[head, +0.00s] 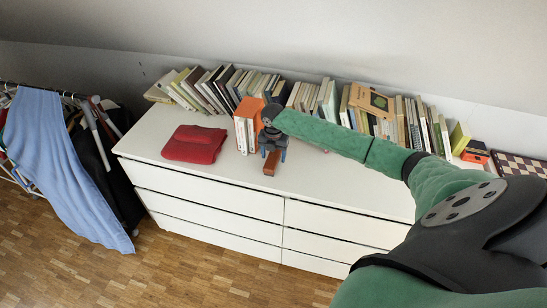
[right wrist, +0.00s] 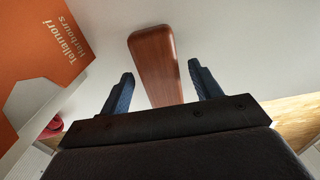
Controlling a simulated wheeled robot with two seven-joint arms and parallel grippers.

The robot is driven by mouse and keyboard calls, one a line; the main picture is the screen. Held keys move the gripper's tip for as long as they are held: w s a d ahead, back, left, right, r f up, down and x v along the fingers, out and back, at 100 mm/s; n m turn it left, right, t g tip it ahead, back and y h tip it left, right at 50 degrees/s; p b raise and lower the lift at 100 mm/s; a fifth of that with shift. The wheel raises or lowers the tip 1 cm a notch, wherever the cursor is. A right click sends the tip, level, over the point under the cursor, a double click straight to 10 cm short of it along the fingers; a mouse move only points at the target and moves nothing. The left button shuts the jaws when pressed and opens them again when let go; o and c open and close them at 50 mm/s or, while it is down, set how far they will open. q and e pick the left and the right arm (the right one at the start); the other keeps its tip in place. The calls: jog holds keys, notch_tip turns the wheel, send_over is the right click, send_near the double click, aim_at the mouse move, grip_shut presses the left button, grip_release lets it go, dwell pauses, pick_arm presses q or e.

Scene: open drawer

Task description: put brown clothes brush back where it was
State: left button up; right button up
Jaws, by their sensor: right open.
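The brown clothes brush (head: 271,163) lies on the white dresser top (head: 330,172), close to its front edge. In the right wrist view the brush (right wrist: 155,62) is a smooth brown wooden piece, and its near end lies between my two blue fingers. My right gripper (head: 271,148) is over the brush in the head view. In the right wrist view the gripper (right wrist: 162,90) is open, with a gap on each side of the brush. I cannot tell how high the fingers are above the dresser top. My left gripper is not in view.
Orange-and-white books (head: 246,124) stand just left of my right gripper; an orange cover (right wrist: 45,50) is close in the wrist view. A red folded cloth (head: 194,144) lies further left. A row of books lines the wall. Dresser drawers (head: 220,202) look shut.

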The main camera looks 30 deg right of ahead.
aim_at(273, 155)
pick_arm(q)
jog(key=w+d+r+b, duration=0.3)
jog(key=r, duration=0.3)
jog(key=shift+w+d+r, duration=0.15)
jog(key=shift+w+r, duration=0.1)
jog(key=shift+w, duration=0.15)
pick_arm(e)
notch_tip(273, 155, up, 11)
jog(key=shift+f, duration=0.1)
